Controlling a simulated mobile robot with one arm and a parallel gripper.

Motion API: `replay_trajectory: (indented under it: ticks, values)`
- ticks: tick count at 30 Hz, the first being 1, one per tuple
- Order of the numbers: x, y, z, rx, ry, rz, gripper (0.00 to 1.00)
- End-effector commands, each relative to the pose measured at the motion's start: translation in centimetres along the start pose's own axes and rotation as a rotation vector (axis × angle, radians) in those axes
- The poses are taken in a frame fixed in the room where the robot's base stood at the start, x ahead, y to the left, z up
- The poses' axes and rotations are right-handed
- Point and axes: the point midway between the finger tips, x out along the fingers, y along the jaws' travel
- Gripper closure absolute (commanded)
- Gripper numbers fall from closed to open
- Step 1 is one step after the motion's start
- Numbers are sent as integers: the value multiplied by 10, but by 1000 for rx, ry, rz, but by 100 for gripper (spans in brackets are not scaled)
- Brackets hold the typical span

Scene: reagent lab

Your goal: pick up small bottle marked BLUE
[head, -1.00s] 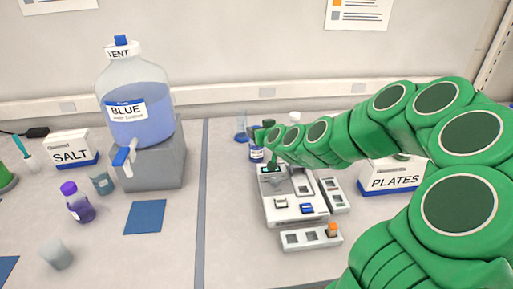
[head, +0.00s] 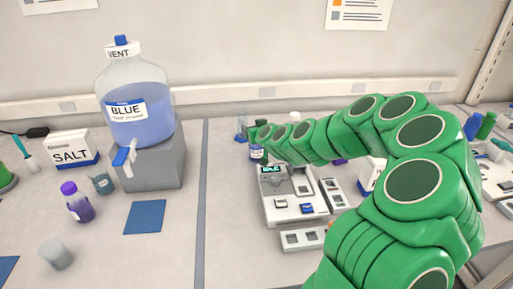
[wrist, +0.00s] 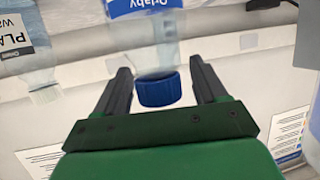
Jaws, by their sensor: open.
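A small bottle (head: 257,154) with a white and blue label stands behind the white bench device, partly hidden by my arm; I cannot read its name in the head view. My gripper (head: 258,132) is just above and behind it there. In the wrist view my gripper (wrist: 160,66) is open, and a clear bottle with a blue cap (wrist: 158,91) appears upside down between the two black fingers. Its blue-edged label (wrist: 145,8) is cut off, and BLUE is not readable. I cannot tell whether the fingers touch it.
A large jug marked BLUE (head: 137,105) stands on a grey block (head: 153,165) at left, with a SALT box (head: 72,152) and a purple-capped bottle (head: 76,203). A white slotted device (head: 292,208) sits below my gripper. Blue and green items stand at far right.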

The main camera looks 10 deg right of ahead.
Motion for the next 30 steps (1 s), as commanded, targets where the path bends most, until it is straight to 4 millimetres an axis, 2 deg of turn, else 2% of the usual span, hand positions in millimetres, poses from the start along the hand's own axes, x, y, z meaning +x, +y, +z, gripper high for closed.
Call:
replay_trajectory:
  ticks: [11, 24, 30]
  values:
    - [4, 0, 1, 1, -1, -1, 30]
    - [4, 0, 1, 0, -1, -1, 98]
    - [4, 0, 1, 0, -1, -1, 100]
